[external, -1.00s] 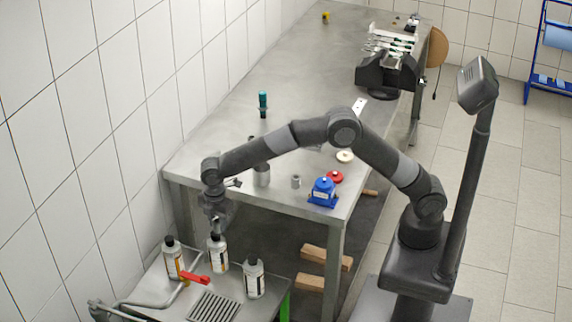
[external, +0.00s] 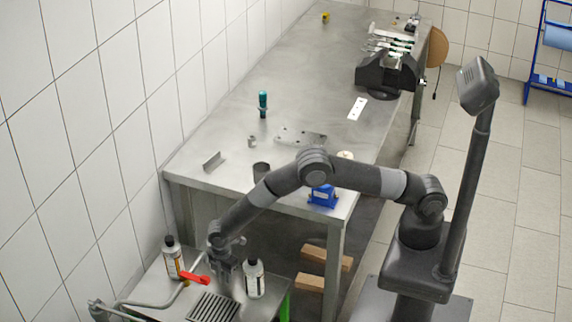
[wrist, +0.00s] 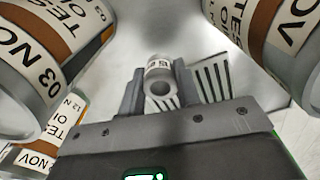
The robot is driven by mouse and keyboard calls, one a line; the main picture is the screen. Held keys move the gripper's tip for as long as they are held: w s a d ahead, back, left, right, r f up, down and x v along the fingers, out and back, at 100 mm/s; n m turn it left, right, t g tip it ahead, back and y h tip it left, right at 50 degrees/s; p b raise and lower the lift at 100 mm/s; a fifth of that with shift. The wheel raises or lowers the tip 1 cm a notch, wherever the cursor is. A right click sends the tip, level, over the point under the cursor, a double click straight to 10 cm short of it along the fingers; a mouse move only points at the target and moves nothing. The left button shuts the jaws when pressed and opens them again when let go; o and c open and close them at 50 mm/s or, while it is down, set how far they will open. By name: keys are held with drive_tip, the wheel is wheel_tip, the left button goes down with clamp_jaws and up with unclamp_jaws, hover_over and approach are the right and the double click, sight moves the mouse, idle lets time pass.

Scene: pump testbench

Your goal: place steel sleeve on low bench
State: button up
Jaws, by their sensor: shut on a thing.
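My gripper (external: 228,278) reaches down over the low bench (external: 150,281), among the bottles. In the wrist view, its fingers (wrist: 159,90) are shut on the steel sleeve (wrist: 160,74), a short grey cylinder whose round bore faces the camera. The sleeve is hard to make out in the external view, behind the hand. I cannot tell whether its lower end touches the bench top. The slotted drain grate (external: 212,307) lies close by, and its slots show beside the right finger in the wrist view (wrist: 212,80).
Labelled bottles stand close around the hand: one at left (external: 172,257), one at right (external: 253,278), and a third (wrist: 35,145) hidden in the external view. A red-handled tap (external: 195,281) and pipe are beside them. The high bench (external: 310,95) stands behind.

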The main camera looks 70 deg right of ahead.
sight(222, 286)
drive_tip(key=shift+f, duration=1.8)
drive_tip(key=shift+f, duration=0.1)
drive_tip(key=o, duration=1.1)
wheel_tip(222, 286, up, 12)
drive_tip(key=shift+r, duration=0.15)
